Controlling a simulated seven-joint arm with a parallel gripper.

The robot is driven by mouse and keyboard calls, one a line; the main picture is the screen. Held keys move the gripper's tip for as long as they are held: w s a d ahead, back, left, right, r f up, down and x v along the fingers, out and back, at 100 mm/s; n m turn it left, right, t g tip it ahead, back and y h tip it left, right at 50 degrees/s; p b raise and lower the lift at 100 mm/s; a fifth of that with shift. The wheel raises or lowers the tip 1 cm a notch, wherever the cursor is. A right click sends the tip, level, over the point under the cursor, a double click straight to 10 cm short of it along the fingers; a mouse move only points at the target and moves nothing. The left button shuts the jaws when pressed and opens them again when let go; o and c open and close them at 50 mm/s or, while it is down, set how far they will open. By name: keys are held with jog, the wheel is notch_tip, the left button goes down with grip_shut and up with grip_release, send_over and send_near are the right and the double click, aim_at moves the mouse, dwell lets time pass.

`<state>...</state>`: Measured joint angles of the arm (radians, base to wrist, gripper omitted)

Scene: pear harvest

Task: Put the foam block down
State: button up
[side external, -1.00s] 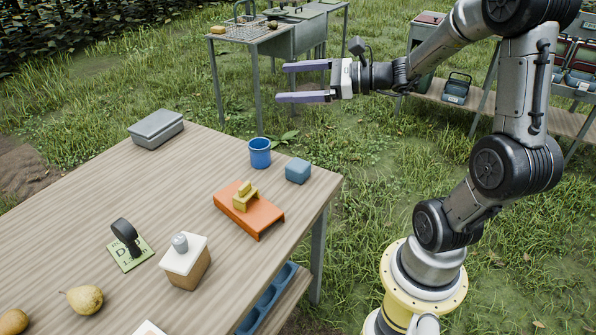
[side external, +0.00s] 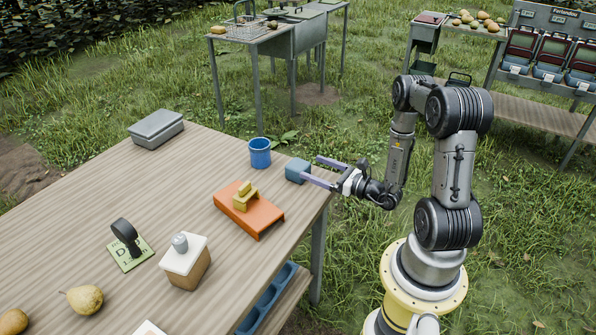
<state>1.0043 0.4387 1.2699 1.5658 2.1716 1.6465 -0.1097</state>
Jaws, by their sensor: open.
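A small blue-grey block (side external: 294,169), which looks like the foam block, rests on the wooden table (side external: 150,200) near its right corner. My gripper (side external: 309,168) is open at the table's right edge, with its two purple fingers pointing left at the block. One fingertip is close to the block's near side and slightly overlaps it in the picture; the other is close to its far right side. I cannot tell whether either finger touches the block.
A blue cup (side external: 260,153) stands just left of the block. An orange stand (side external: 262,216) with a yellow piece on it lies nearer. A grey case (side external: 156,129), a white-topped box (side external: 184,262), a black-handled stamp (side external: 125,233) and a pear (side external: 85,299) are farther left.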

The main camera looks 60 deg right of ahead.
aim_at(296, 163)
jog(key=shift+f, duration=0.95)
jog(key=shift+w+d, duration=0.2)
jog(key=shift+w, duration=3.6)
jog(key=c, duration=1.4)
jog(key=shift+o, duration=0.2)
jog(key=shift+r, duration=0.1)
